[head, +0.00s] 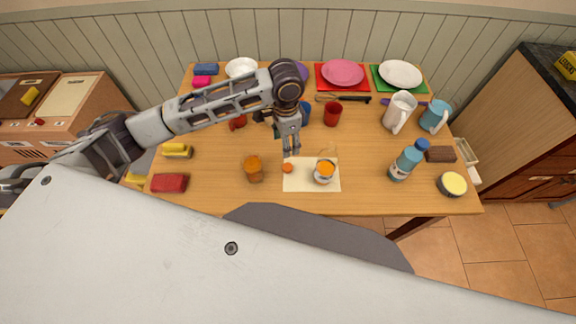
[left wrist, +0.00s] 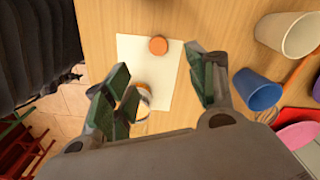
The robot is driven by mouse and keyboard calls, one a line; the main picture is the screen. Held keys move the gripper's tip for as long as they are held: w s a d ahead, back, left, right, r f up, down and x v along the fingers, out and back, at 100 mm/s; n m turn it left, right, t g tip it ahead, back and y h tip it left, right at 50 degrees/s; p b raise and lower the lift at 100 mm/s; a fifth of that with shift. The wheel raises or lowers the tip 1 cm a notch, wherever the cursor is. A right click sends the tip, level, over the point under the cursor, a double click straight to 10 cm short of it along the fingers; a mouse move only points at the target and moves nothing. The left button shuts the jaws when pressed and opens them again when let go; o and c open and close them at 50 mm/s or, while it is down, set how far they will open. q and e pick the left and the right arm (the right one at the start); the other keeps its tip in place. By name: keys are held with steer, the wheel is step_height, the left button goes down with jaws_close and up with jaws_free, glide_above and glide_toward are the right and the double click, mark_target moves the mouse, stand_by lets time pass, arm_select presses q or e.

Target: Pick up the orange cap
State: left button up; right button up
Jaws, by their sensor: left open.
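The orange cap (head: 288,168) lies near the left edge of a cream sheet (head: 302,185) on the wooden table. In the left wrist view, the cap (left wrist: 158,45) is a small round disc on the sheet (left wrist: 135,48). My left gripper (head: 291,150) hangs fingers down just behind and above the cap. In the wrist view its green-padded fingers (left wrist: 160,75) are spread with nothing between them, and the cap shows beyond the fingertips. A white jar with orange contents (head: 324,173) stands on the sheet to the right; a finger partly hides it in the wrist view. My right gripper is not in view.
An orange cup (head: 253,170) stands left of the sheet. A red cup (head: 332,114) stands behind it. A blue bottle (head: 405,163), white pitcher (head: 399,112) and blue mug (head: 435,116) stand to the right. Plates line the back. Bare table lies between the sheet and bottle.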

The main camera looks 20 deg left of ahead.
arm_select(q)
steer(key=shift+f, duration=0.1)
glide_above(288, 166)
steer(key=shift+s+a+f, duration=0.1)
steer(key=shift+a+f, duration=0.05)
steer(key=shift+f, duration=2)
steer(key=shift+a+f, duration=0.1)
steer(key=shift+f, duration=2)
steer(key=shift+f, duration=0.1)
steer(key=shift+d+f, duration=0.2)
steer(key=shift+f, duration=1.05)
steer(key=shift+d+f, duration=0.15)
steer(key=shift+f, duration=1.1)
steer(key=shift+c, duration=0.2)
steer(key=c, duration=0.7)
